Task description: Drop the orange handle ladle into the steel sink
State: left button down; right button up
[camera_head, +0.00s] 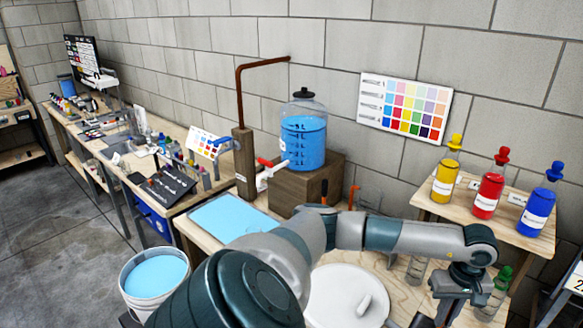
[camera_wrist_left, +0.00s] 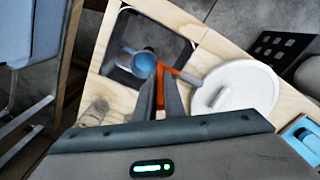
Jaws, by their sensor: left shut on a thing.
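My left gripper (camera_wrist_left: 160,100) is shut on the orange handle ladle (camera_wrist_left: 177,73) by its handle. The ladle's bluish bowl (camera_wrist_left: 142,64) shows just past the fingertips. In the wrist view the bowl overlaps the steel sink (camera_wrist_left: 180,48), a dark square basin set in the wooden counter. I cannot tell the height of the bowl over the basin. In the head view my left gripper (camera_head: 447,306) points down at the lower right, cut by the frame edge. The ladle and sink are not visible there. My right gripper is not in view.
A round white lid (camera_head: 330,300) lies beside the sink and shows in the wrist view (camera_wrist_left: 252,88). A clear glass (camera_wrist_left: 94,113) stands near the sink. Coloured bottles (camera_head: 490,190) stand on a raised shelf. A blue-filled basin (camera_head: 225,212) and white bucket (camera_head: 130,295) are further left.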

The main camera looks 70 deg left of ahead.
pick_arm(q)
jog(key=shift+f, duration=0.65)
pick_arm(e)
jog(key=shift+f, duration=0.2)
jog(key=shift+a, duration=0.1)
